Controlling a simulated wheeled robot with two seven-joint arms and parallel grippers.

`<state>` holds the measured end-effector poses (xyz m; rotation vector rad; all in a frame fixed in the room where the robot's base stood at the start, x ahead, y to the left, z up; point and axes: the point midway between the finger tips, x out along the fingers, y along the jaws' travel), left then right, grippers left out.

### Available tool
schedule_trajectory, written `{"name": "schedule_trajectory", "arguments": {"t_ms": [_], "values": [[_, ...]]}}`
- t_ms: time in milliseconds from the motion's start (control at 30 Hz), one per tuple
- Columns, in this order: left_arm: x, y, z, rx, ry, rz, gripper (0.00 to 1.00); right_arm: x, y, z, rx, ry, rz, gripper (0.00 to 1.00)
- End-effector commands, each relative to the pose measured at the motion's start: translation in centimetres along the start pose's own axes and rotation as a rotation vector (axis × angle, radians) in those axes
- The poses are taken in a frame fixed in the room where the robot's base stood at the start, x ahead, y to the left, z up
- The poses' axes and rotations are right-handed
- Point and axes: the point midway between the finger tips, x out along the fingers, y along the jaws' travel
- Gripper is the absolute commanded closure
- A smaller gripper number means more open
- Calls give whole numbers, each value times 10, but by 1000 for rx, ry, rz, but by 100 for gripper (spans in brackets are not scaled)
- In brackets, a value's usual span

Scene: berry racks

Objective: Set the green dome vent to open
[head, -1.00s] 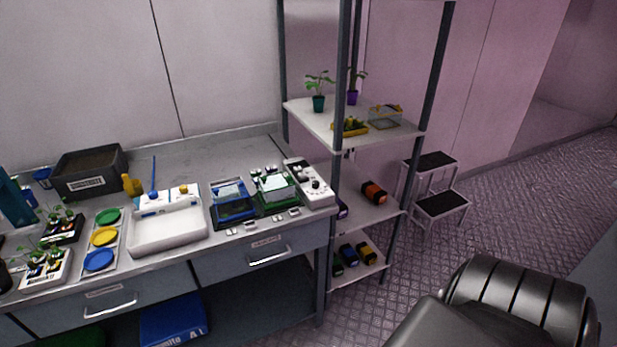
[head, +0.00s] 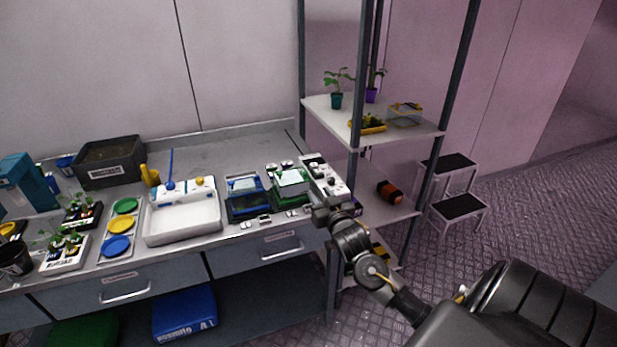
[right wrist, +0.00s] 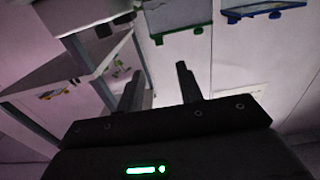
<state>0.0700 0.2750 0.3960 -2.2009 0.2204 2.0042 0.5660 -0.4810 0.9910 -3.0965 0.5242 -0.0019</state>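The green dome (head: 289,180), a clear cover on a green base, sits on the bench near its right end. Its vent is too small to read. My right gripper (head: 322,212) is at the bench's front edge, just right of and in front of the green dome, apart from it. In the right wrist view my right gripper (right wrist: 158,82) has its two fingers apart with nothing between them. A pale item with green edges (right wrist: 175,18) shows beyond the fingers there. My left gripper is in neither current view.
A blue dome (head: 245,186) stands left of the green one. A white control box (head: 318,172) is close on its right. A shelf rack (head: 320,108) with plants rises at the bench's right end. A white tray (head: 183,225) lies farther left.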

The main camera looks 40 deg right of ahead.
Motion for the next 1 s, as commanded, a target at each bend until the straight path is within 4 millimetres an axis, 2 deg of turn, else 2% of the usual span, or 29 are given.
{"name": "schedule_trajectory", "arguments": {"t_ms": [133, 233, 500, 700, 1000], "values": [[-1, 0, 0, 0, 0, 0, 64, 4, 0, -1, 0, 1, 1, 64], [-4, 0, 0, 0, 0, 0, 64, 15, 1, -2, -2, 1, 2, 64], [-15, 0, -1, 0, -1, 0, 64, 65, 1, -2, -1, 0, 3, 64], [-20, 0, -1, 0, -1, 0, 64, 94, 0, -1, -1, 0, 2, 64], [-21, 0, -1, 0, -2, 0, 64, 108, 0, 1, -2, -1, 0, 64]]}}
